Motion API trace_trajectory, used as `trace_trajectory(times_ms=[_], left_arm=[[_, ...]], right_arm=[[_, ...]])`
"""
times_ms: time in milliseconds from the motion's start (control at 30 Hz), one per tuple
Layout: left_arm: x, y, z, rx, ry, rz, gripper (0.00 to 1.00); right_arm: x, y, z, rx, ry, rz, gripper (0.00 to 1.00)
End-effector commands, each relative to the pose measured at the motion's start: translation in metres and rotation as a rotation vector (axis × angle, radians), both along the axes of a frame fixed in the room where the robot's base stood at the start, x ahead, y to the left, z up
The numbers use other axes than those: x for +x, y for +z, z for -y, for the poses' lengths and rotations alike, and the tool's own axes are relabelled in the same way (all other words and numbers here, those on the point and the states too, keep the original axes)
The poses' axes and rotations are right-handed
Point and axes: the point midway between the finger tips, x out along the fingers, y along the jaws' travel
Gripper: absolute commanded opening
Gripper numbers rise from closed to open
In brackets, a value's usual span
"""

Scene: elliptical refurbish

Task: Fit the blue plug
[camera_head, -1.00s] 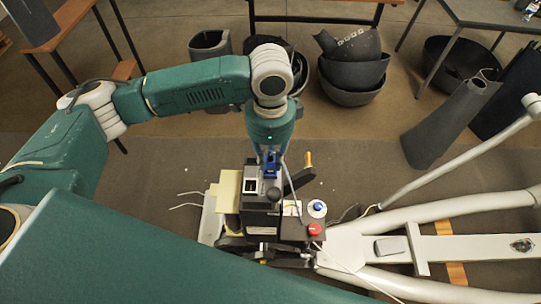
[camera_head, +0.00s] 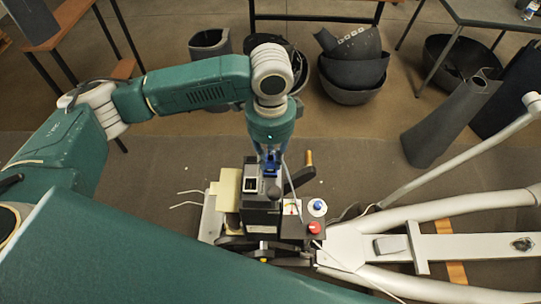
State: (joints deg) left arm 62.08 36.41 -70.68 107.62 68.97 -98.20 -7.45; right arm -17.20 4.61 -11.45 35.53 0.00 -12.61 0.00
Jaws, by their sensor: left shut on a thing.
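The blue plug (camera_head: 270,171) is small and sits at the top of the dark machine unit (camera_head: 261,207), with a pale cable running down beside it. My left gripper (camera_head: 270,160) points down from above and is shut on the plug. The fingers and the arm's wrist hide part of the plug, so I cannot tell how deep it sits in the unit. My right gripper is out of view.
A white tubular frame (camera_head: 465,250) extends right. Dark bowls (camera_head: 352,70) and a tall grey vessel (camera_head: 450,120) stand behind. Floor left of the unit is mostly clear.

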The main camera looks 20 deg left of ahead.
Motion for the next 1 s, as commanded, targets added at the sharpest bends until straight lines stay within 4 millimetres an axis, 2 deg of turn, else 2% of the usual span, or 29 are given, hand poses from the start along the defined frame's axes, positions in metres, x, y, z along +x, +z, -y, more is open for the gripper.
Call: trace_trajectory(times_ms=[1000], left_arm=[[0.0,-0.011,0.0,0.001,0.0,-0.001,0.0]], right_arm=[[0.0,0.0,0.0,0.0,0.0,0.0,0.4]])
